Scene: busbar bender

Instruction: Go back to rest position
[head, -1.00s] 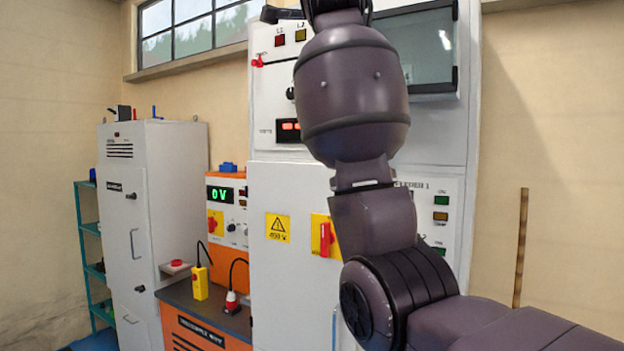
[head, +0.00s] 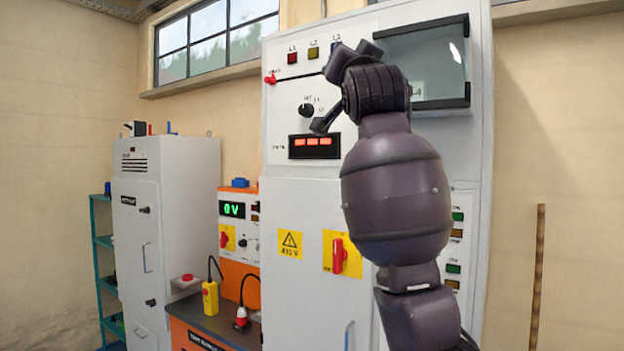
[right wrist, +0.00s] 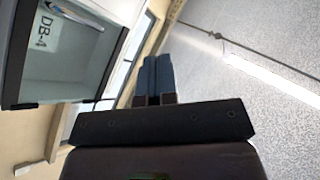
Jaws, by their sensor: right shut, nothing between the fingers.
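My right arm rises in front of the tall white cabinet (head: 310,230) in the head view. My right gripper (head: 341,64) is at the top of that arm, dark and partly merged with the wrist, in front of the cabinet's upper panel. In the right wrist view its two fingers (right wrist: 153,70) are together and point upward, with nothing between them. My left gripper is in neither view.
A glass-fronted window (head: 424,62) on the cabinet lies close right of my right wrist. A red switch handle (head: 338,255) and a lit red display (head: 313,142) are on the cabinet. A grey cabinet (head: 180,215) stands left. A ceiling lamp (right wrist: 270,78) shows overhead.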

